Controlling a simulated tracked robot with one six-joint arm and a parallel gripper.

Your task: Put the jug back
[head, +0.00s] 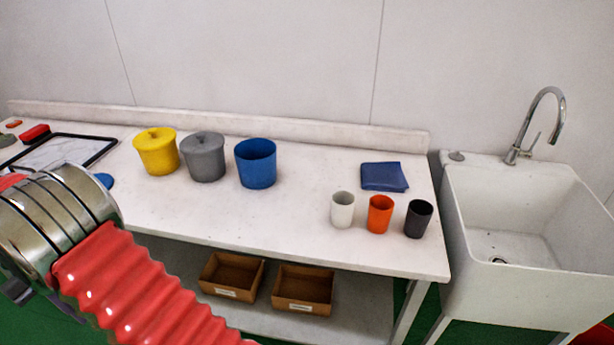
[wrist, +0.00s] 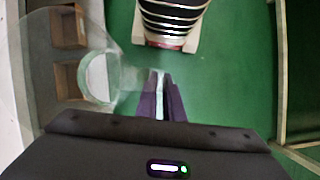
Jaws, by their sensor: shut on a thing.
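A clear, see-through jug (wrist: 98,78) shows in the wrist view, left of and in front of my gripper. Its outline is faint, and a pale ring on it stands out. My gripper (wrist: 160,82) is in the lower middle of that view, with its dark fingers shut on a pale part at the jug's right side, apparently the handle. Neither the jug nor my gripper shows in the head view.
The white worktop (head: 290,215) bears a yellow pot (head: 157,153), grey pot (head: 204,160), blue pot (head: 256,165), several cups and a blue cloth (head: 383,177). A black-rimmed tray (head: 98,152) lies left. A sink (head: 520,210) stands right. Brown boxes (head: 303,290) sit on the lower shelf.

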